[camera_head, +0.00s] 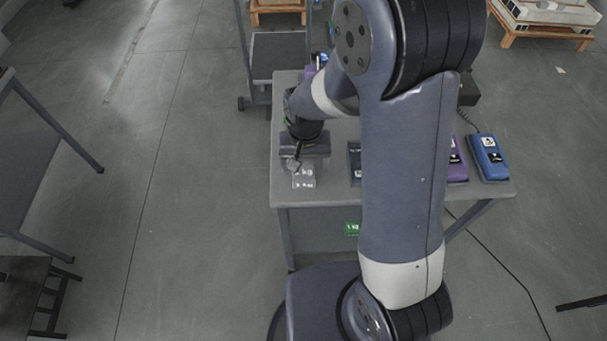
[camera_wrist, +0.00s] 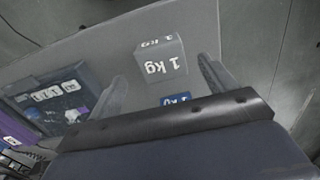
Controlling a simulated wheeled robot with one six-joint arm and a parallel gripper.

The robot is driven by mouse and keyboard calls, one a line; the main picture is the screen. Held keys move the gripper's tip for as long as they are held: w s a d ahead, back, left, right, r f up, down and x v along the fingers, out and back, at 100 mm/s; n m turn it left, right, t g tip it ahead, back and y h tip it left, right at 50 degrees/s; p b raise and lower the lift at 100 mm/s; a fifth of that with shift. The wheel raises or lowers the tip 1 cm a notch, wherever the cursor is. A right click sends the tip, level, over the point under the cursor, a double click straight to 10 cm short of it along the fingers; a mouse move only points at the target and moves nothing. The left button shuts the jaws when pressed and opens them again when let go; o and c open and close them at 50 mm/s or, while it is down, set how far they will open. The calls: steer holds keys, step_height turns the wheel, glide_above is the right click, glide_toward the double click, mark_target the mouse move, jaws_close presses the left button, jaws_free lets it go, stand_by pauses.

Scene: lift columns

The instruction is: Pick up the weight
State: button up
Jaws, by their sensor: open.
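The weight is a small grey block marked "1 kg" (camera_wrist: 160,62) in the wrist view. It stands on the grey table, and in the head view it shows near the table's front left corner (camera_head: 304,179). My gripper (camera_wrist: 164,76) is open, with one finger to the left of the weight and one to the right. There is a visible gap on the left; how close the right finger is to the weight is hard to tell. In the head view my gripper (camera_head: 296,161) is just behind the weight, and its fingers are hard to make out.
A small blue "1 kg" label (camera_wrist: 177,99) shows between the weight and my gripper body. A dark boxed device (camera_wrist: 50,97) lies left of the left finger. Purple (camera_head: 457,162) and blue (camera_head: 488,157) devices lie on the table's right. The grey table (camera_head: 325,196) has its front edge close by.

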mark_target(303, 172)
steer(key=shift+a+f+p, duration=0.1)
steer(key=shift+f+p, duration=0.3)
steer(key=shift+f, duration=1.9)
steer(key=shift+w, duration=0.1)
jaws_close()
